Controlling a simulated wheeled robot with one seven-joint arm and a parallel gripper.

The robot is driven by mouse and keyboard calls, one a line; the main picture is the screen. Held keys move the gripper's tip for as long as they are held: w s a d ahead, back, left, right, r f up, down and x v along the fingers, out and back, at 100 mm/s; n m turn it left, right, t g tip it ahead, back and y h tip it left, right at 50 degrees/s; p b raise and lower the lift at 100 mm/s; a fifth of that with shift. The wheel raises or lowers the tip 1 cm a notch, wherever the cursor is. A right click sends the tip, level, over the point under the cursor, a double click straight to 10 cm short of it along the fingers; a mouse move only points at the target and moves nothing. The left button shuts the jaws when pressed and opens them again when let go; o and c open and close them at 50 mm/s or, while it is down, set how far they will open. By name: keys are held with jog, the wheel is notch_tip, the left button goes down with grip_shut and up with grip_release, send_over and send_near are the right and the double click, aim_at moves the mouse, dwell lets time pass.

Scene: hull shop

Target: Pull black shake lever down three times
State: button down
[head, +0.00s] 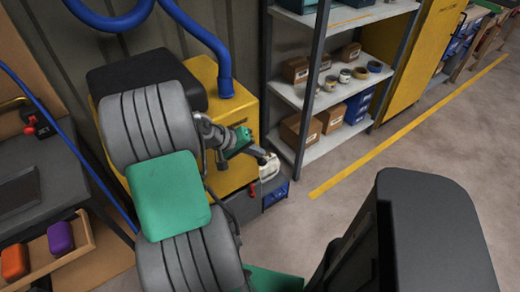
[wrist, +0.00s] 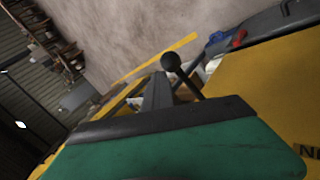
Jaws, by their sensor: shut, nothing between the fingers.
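The black shake lever shows in the wrist view as a dark rod with a round black ball knob (wrist: 171,61). My gripper (wrist: 158,78) is shut and empty, its dark fingers close beside the lever's rod and just below the knob in the picture. I cannot tell whether they touch the lever. In the head view my gripper (head: 264,158) is small, at the right side of the yellow machine (head: 245,108). The lever cannot be clearly made out there.
A blue hose (head: 205,40) rises from the machine. A grey bin with a red latch (head: 252,190) stands low beside it. A grey shelf (head: 300,95) with boxes and tins is close on the right. A bench with a wooden tray (head: 75,262) is at left. The floor at right is clear.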

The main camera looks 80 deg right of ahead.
jog(key=shift+w+d+r+p, duration=0.25)
jog(key=shift+r+p, duration=0.4)
jog(key=shift+r, duration=0.2)
jog(key=shift+w+d+r+p, duration=0.1)
jog(key=shift+w+r+p, duration=0.15)
jog(key=shift+r+p, duration=0.45)
jog(key=shift+r, duration=0.2)
jog(key=r+p, duration=0.2)
jog(key=r, duration=0.1)
jog(key=w+d+r+p, duration=0.1)
jog(key=shift+w+d+r+p, duration=0.1)
jog(key=shift+r+p, duration=0.15)
jog(key=shift+p, duration=0.05)
dwell(1.5)
